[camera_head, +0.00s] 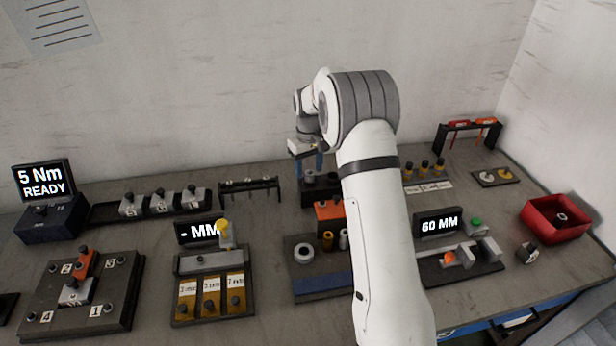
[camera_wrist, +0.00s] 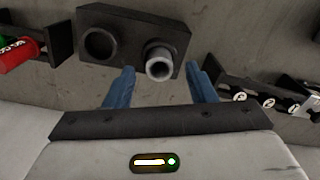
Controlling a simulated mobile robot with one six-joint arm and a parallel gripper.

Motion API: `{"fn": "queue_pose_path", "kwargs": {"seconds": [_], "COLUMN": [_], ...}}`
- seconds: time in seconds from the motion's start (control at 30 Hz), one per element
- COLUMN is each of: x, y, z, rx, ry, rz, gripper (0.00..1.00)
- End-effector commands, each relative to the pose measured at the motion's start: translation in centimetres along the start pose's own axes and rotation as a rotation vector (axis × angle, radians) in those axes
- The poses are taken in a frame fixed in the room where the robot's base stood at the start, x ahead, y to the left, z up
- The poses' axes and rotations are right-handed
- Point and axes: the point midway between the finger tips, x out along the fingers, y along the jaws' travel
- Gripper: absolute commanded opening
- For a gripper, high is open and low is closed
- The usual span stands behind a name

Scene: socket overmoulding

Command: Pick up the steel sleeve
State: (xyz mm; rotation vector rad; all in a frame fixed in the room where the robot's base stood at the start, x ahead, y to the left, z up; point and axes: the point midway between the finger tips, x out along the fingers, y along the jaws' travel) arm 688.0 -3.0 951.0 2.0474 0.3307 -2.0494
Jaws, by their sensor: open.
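The steel sleeve (camera_wrist: 159,66) is a grey hollow cylinder standing in the right-hand position of a dark two-position block (camera_wrist: 127,38) in the wrist view. The block's other position shows an empty dark ring. My gripper (camera_wrist: 160,82) is open, with one blue finger to each side of the sleeve in the picture; I see no contact. In the head view my gripper (camera_head: 307,164) is just above the block (camera_head: 320,193), pointing down. The sleeve seems to be the left cylinder there, partly hidden by the fingers.
In front of the block is a tray (camera_head: 305,268) with an orange block and small cylinders. A dark rack (camera_head: 250,184) stands to the left. The 60 MM display (camera_head: 438,223) and a red bin (camera_head: 555,218) are on the right. My arm hides part of the bench.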

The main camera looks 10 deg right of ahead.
Motion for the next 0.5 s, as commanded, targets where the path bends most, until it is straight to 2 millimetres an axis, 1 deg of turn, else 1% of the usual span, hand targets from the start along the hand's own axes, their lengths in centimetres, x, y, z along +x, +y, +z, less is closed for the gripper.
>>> {"fn": "queue_pose_path", "kwargs": {"seconds": [0.03, 0.1, 0.33, 0.5], "x": [0.51, 0.90, 1.01, 0.99], "y": [0.01, 0.02, 0.06, 0.08], "z": [0.07, 0.06, 0.05, 0.06], "rx": [0.000, 0.001, 0.001, 0.002], "ry": [-0.002, -0.001, 0.000, 0.000], "rz": [-0.001, 0.000, 0.000, 0.000], "gripper": [0.50, 0.50, 0.50, 0.36]}}
